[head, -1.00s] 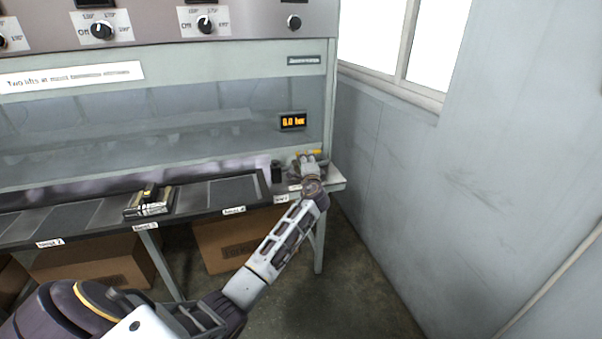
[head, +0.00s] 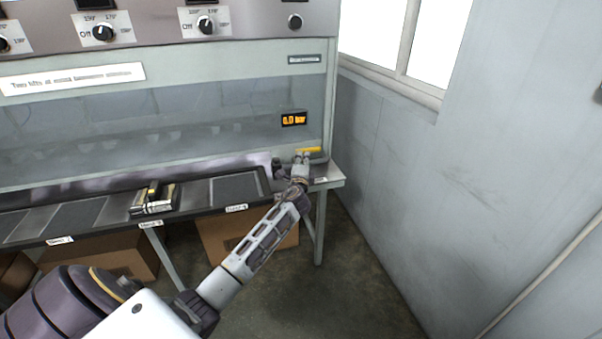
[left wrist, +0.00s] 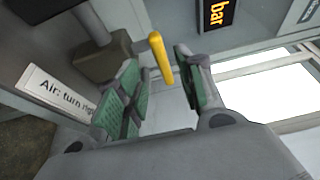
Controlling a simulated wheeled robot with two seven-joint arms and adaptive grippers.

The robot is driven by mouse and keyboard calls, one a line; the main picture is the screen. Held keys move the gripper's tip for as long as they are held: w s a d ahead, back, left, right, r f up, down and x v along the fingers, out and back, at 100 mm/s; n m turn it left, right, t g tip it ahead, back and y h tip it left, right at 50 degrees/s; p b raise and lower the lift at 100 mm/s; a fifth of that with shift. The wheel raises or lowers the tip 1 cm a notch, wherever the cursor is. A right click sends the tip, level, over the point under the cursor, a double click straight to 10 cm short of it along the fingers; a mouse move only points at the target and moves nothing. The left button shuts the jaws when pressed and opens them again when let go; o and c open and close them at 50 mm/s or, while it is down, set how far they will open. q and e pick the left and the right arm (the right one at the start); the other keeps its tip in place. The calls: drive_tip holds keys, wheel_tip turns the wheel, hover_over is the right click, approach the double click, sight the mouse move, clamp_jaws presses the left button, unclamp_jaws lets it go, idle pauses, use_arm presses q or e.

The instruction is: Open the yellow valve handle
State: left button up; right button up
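The yellow valve handle (head: 309,150) is a short bar at the right end of the press bench, below the pressure display. In the left wrist view the handle (left wrist: 160,57) stands out from a dark valve body (left wrist: 103,60). My left gripper (left wrist: 155,78) is open, its green-padded fingers on either side of the handle's free end in that picture. I cannot tell whether either finger touches it. In the head view the left gripper (head: 301,163) is just in front of the handle. My right gripper is not in view.
An orange display (head: 293,119) reads 0.0 bar. A label (left wrist: 57,91) beginning "Air: turn" is beside the valve. A metal block (head: 153,199) lies on the bench (head: 238,188). Cardboard boxes (head: 222,238) stand underneath. A grey wall (head: 450,200) is at the right; floor between is clear.

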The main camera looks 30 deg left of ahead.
use_arm(q)
drive_tip(key=v, duration=0.7)
drive_tip(key=shift+s+d, duration=0.15)
drive_tip(key=shift+s, duration=0.15)
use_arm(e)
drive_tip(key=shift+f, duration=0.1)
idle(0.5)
